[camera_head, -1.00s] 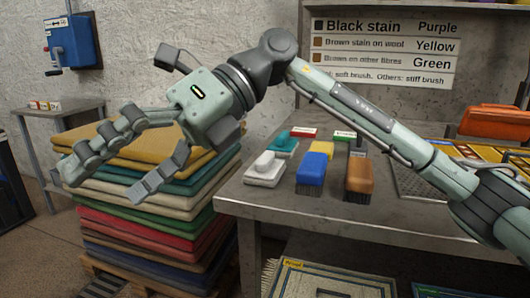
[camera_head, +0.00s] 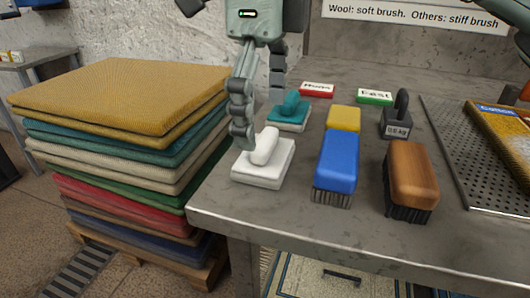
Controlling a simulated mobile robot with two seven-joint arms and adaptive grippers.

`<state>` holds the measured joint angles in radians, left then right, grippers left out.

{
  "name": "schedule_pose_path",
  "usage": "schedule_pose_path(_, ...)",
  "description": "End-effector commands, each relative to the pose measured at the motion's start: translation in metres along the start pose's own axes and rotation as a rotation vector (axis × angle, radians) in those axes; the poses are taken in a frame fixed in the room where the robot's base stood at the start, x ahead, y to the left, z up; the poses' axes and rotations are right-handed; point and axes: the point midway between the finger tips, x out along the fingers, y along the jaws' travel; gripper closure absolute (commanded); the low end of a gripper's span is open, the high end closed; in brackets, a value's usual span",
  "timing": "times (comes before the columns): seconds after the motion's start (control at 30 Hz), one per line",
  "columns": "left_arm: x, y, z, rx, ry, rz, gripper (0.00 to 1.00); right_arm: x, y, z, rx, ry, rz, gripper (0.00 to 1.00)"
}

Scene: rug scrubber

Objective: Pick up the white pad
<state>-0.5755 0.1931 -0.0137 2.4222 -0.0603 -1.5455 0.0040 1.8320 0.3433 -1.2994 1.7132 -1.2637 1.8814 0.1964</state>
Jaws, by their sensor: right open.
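The white pad (camera_head: 262,174) lies flat on the grey table near its left front corner, with a rounded white handle on top. My right gripper (camera_head: 258,118) hangs fingers-down just behind and above the pad. It is open, with one finger at the left beside the handle and the other farther back at the right. I cannot tell whether the left finger touches the pad. Nothing is held. My left gripper does not show.
Close by on the table (camera_head: 225,212) are a teal pad (camera_head: 290,112), a blue brush (camera_head: 336,162), a wooden brush (camera_head: 410,175), a yellow block (camera_head: 343,117) and a dark weight (camera_head: 396,120). A stack of coloured mats (camera_head: 120,95) stands left. A perforated tray (camera_head: 455,150) lies right.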

Motion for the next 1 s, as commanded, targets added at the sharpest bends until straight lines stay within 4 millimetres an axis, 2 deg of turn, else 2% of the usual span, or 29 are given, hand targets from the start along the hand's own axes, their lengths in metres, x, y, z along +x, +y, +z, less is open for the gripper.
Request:
schedule_pose_path(0.1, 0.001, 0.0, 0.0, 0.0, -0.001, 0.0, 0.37, 0.02, 0.0, -0.004, -0.001, 0.002, 0.003, 0.0)
schedule_pose_path(0.2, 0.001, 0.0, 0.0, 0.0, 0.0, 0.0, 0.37, 0.031, 0.0, -0.004, 0.0, 0.001, 0.002, 0.0)
schedule_pose_path(0.5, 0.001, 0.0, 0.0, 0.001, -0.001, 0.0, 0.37, 0.035, 0.0, -0.003, 0.0, -0.002, 0.002, 0.0)
schedule_pose_path(1.0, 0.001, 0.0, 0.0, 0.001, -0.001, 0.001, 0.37, 0.036, 0.0, -0.003, 0.0, 0.0, 0.002, 0.62)
